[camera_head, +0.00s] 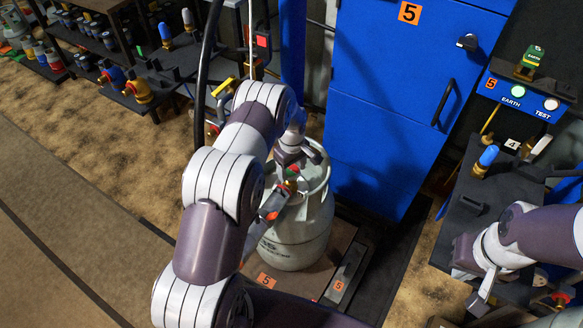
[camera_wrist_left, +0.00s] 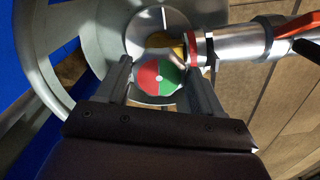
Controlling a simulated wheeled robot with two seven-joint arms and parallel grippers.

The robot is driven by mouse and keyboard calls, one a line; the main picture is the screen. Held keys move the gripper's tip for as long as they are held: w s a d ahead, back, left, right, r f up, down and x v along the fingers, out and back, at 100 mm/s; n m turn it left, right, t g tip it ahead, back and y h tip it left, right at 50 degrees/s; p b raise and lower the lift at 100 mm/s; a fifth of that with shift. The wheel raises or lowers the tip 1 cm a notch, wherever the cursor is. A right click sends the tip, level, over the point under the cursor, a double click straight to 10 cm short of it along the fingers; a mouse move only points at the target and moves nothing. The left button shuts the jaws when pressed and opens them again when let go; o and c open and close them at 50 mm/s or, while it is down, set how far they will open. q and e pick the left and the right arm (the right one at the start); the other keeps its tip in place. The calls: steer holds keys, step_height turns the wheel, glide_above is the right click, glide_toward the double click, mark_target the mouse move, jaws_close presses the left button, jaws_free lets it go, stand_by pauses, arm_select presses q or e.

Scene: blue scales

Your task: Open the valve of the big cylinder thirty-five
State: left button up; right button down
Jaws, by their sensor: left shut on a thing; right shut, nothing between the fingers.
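The big grey cylinder (camera_head: 297,236) stands upright on a scale platform with orange 5 labels. I cannot read thirty-five on it. Its valve has a red and green round knob, seen in the left wrist view (camera_wrist_left: 158,78) and small in the head view (camera_head: 293,171). My left gripper (camera_head: 290,163) reaches down inside the cylinder's collar. In the left wrist view its two fingers (camera_wrist_left: 164,82) are on either side of the knob, shut on it. A metal hose coupling (camera_wrist_left: 230,48) with a red ring joins the valve. My right gripper (camera_head: 484,294) is shut and empty at the right, away from the cylinder.
A blue cabinet (camera_head: 385,110) marked 5 stands right behind the cylinder. A control box (camera_head: 520,97) with EARTH and TEST lights is at upper right, above a dark bench (camera_head: 497,192). Shelves with fittings (camera_head: 110,80) line the upper left. The floor at left is clear.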

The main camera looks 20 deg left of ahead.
mark_target(292, 171)
arm_select(q)
steer(key=shift+n, duration=0.4)
steer(key=o, duration=1)
steer(key=shift+o, duration=0.2)
step_height(292, 171, up, 13)
steer(key=p, duration=0.1)
steer(key=shift+f+p, duration=0.15)
steer(key=shift+p, duration=0.25)
